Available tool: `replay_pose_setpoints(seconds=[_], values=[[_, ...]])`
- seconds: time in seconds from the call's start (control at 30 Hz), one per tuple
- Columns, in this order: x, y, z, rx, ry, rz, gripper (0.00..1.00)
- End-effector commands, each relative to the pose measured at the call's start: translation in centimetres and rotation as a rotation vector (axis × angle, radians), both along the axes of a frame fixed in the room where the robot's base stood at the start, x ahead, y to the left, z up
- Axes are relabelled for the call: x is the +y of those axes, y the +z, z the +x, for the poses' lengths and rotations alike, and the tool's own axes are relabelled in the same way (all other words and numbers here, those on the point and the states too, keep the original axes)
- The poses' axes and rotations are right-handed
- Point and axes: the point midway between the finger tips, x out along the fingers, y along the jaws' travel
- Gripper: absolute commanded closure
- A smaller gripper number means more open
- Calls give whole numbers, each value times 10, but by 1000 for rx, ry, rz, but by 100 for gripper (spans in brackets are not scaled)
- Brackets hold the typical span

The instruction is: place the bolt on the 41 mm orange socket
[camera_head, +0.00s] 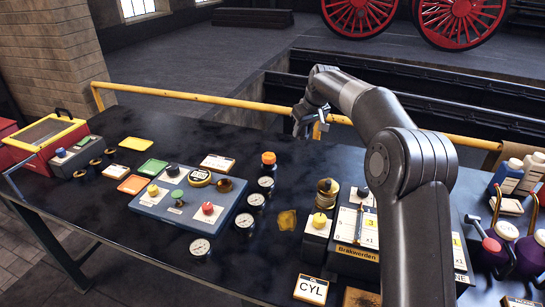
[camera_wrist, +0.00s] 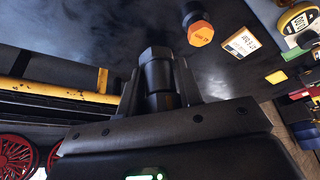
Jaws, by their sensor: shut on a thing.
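My gripper (camera_wrist: 157,82) is shut on the bolt (camera_wrist: 156,56), a dark metal piece with a hexagonal head that sticks out past the fingertips in the wrist view. The orange socket (camera_wrist: 200,33) shows there to the upper right, apart from the bolt, with an orange marked face and a dark body. In the head view the orange socket (camera_head: 268,157) stands on the dark bench, left of and below my gripper (camera_head: 303,122). My gripper is raised near the bench's far edge. In the head view the bolt is too small to make out clearly.
A blue panel (camera_head: 152,211) with coloured knobs lies left of the socket, and several round gauges (camera_head: 245,221) stand beside it. A label card (camera_head: 217,162) lies near the socket. A yellow rail (camera_head: 200,97) runs behind the bench. A labelled box (camera_head: 345,256) stands right.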

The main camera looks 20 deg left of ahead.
Motion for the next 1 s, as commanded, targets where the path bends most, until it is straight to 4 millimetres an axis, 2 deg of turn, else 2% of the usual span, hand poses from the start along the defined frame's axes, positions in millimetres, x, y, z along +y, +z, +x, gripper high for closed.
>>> replay_pose_setpoints(seconds=[0.07,0.17,0.5,0.6,0.7,0.87,1.0], values=[[5,7,0,-2,27,3,100],[19,3,-2,0,44,4,100],[91,-42,-1,-1,44,3,100],[106,-51,-1,-2,42,2,100],[115,-56,-1,-3,41,3,100],[119,-62,-1,-2,39,3,100],[118,-79,-1,0,39,2,100]])
